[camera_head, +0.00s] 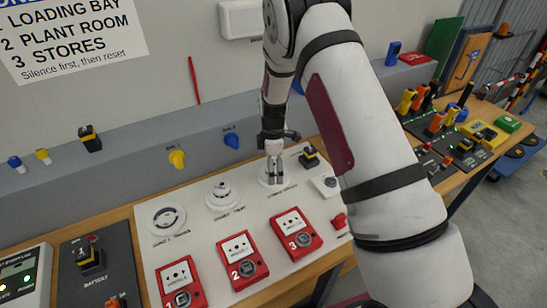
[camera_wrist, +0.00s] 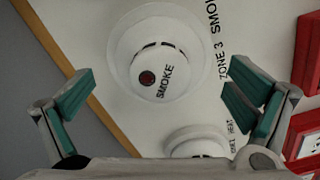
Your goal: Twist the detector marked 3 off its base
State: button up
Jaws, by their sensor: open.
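The detector marked 3 is a round white smoke detector (camera_wrist: 158,55) with "SMOKE" and a dark red spot on its face. It sits in a wider white base ring (camera_wrist: 116,45), beside the lettering "ZONE 3 SMOKE". My gripper (camera_wrist: 160,92) is open, with one green-padded finger to each side of the detector and visible gaps between. In the head view my gripper (camera_head: 275,180) points down over this detector and hides most of it; the base rim (camera_head: 263,182) shows. I cannot tell the exact height of the fingertips.
A second white detector (camera_head: 222,194) and a round unit with a dark ring (camera_head: 166,218) stand to the left on the white panel. Red call points (camera_head: 296,234) line the front. A black-and-yellow switch (camera_head: 309,157) and a small grey unit (camera_head: 327,184) are close on the right.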

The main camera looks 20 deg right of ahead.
jog(key=shift+f, duration=0.4)
jog(key=c, duration=1.8)
jog(key=shift+s, duration=0.1)
jog(key=shift+c, duration=1.3)
jog(key=shift+f, duration=0.1)
